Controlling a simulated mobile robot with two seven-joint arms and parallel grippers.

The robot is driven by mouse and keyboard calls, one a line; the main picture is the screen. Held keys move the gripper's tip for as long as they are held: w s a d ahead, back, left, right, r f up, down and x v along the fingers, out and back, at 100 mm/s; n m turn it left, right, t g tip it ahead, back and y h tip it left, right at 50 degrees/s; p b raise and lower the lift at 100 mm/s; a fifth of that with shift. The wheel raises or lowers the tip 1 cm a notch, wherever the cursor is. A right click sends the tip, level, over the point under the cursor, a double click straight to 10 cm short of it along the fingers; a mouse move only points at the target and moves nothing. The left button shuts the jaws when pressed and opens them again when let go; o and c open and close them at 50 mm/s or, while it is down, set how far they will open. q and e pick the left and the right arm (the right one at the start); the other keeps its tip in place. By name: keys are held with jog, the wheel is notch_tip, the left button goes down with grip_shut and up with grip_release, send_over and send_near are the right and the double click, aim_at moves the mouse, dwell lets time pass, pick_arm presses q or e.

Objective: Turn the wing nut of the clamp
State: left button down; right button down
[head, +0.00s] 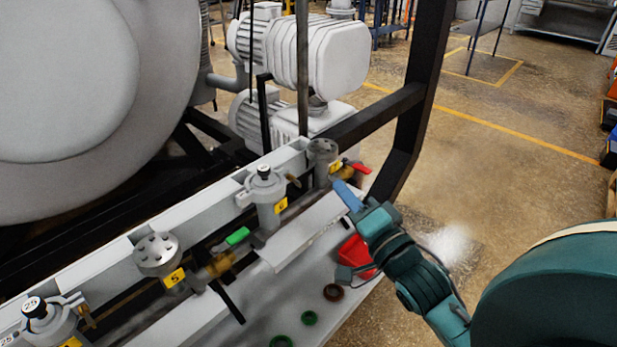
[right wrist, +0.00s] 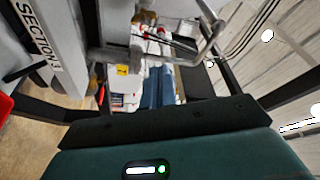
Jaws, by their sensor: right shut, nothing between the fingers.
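My right gripper (head: 348,196) has blue fingers, shut and empty, and points up-left toward the fittings on the grey rail. It also shows in the right wrist view (right wrist: 160,88), its fingers pointing at a metal fitting with a yellow label (right wrist: 122,70). A grey fitting with a black cap (head: 264,172) and label 6 stands on the rail, left of my gripper. A small brass piece (head: 293,180) sticks out at its right side; I cannot tell whether it is the clamp's wing nut. My gripper looks apart from it. My left gripper is not in view.
A red-handled valve (head: 360,168) sits close above my right gripper, a green-handled one (head: 237,236) farther left.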

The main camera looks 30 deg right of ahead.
aim_at(294, 180)
pick_arm(q)
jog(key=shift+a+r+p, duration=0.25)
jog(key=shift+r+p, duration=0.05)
jog(key=shift+p, duration=0.35)
pick_arm(e)
jog(key=w+a, duration=0.3)
jog(key=w, duration=0.5)
jog(key=shift+a+f, duration=0.25)
jog(key=shift+a, duration=0.1)
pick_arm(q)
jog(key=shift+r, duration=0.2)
